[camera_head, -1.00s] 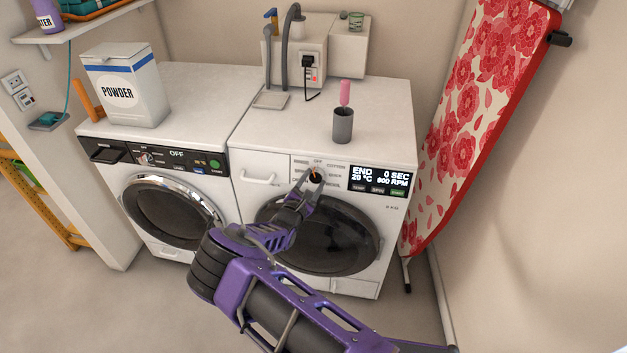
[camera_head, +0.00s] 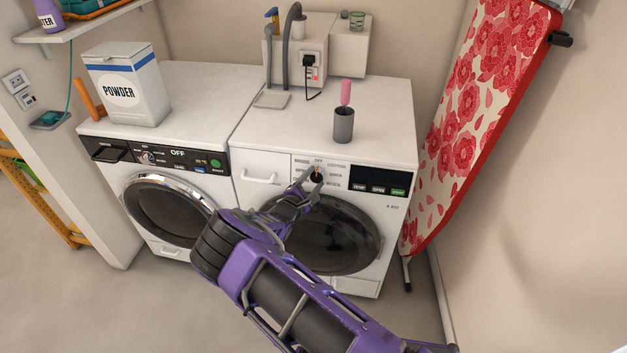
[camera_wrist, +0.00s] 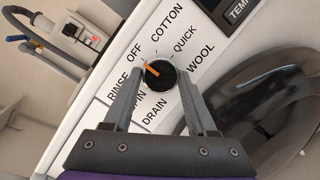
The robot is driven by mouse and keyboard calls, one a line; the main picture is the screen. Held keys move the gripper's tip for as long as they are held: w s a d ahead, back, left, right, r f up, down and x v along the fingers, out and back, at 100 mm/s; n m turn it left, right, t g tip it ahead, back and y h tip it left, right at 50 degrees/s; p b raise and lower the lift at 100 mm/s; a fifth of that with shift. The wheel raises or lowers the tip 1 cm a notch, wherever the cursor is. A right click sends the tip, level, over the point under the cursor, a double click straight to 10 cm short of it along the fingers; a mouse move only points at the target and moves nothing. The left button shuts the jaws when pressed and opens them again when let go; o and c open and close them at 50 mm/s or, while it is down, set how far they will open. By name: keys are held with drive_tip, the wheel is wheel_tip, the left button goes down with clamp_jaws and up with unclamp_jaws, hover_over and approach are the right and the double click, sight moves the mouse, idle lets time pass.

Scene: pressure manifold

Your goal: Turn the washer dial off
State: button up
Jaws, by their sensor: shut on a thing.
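The washer dial (camera_head: 316,177) is a black knob with an orange pointer on the right-hand machine's white front panel. In the wrist view the dial (camera_wrist: 160,78) has OFF, COTTON, QUICK, WOOL, DRAIN, SPIN and RINSE labels around it. Its orange pointer (camera_wrist: 152,69) points toward OFF. My gripper (camera_wrist: 158,82) is shut on the dial, one grey finger on each side. The washer display (camera_head: 371,178) is dark, with its buttons below still visible. My gripper partly covers the SPIN label.
The second machine (camera_head: 165,160) at left has its own dial and a panel reading OFF. A powder box (camera_head: 128,88) stands on it. A grey cup (camera_head: 343,126) with a pink item stands on the washer. An ironing board (camera_head: 480,125) leans close at the right.

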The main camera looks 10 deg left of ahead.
drive_tip(key=o, duration=1.4)
drive_tip(key=shift+c, duration=0.2)
drive_tip(key=v, duration=1.7)
drive_tip(key=shift+s, duration=0.25)
drive_tip(key=shift+r, duration=0.1)
